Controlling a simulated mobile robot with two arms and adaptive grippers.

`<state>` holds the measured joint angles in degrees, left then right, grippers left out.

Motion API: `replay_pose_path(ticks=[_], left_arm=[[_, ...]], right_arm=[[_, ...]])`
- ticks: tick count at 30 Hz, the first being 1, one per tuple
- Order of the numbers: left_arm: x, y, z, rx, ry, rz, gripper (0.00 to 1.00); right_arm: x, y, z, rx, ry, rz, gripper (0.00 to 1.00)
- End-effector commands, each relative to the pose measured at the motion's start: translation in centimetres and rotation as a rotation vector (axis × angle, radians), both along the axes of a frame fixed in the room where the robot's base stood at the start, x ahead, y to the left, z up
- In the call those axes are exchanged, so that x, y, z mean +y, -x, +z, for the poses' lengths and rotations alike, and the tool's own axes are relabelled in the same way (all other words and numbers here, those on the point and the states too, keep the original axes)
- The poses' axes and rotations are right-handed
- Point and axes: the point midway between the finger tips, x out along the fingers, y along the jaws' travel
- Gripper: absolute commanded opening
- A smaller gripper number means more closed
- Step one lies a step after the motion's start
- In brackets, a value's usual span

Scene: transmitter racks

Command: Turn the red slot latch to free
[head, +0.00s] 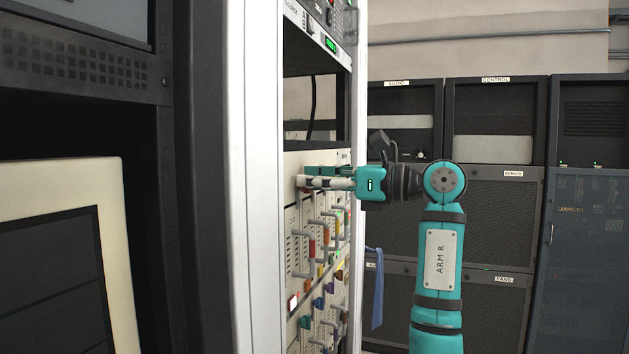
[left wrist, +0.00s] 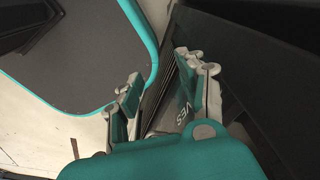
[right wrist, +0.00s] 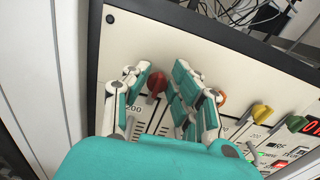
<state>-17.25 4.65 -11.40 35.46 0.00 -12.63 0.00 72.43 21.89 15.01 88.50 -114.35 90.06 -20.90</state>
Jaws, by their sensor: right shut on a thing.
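The red slot latch (right wrist: 157,84) is on a cream panel in the right wrist view. It sits between the two fingers of my right gripper (right wrist: 160,90), and the gripper is shut on it. In the head view my right gripper (head: 308,178) reaches in from the right against the rack's cream module panel (head: 298,160), and its fingers mostly hide the latch there. My left gripper (left wrist: 162,85) shows only in the left wrist view, with its fingers apart and nothing between them.
An orange latch (right wrist: 221,97), a yellow latch (right wrist: 262,112) and a green latch (right wrist: 310,126) stand in a row to the right. Several metal handles and coloured latches lie below my right gripper in the head view. The white rack post (head: 238,200) stands left.

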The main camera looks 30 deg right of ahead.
Motion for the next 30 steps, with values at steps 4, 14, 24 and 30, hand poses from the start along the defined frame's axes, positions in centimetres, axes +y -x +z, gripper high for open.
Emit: replay_pose_path(ticks=[4, 14, 24, 30], left_arm=[[0.0, -0.1, -0.2, -0.001, 0.0, 0.0, 0.4], [-0.1, -0.2, -0.9, -0.003, 0.002, -0.001, 0.4], [-0.2, -0.2, -1.4, -0.003, 0.003, -0.001, 0.4], [-0.2, -0.2, -1.6, -0.003, 0.003, -0.001, 0.4]], right_arm=[[-0.1, 0.0, -0.1, -0.038, 0.047, -0.003, 0.0], [0.1, 0.2, -0.3, -0.211, 0.244, -0.005, 0.0], [0.4, 0.5, -0.3, -0.429, 0.483, -0.001, 0.0], [0.5, 0.6, -0.5, -0.556, 0.626, -0.001, 0.0]])
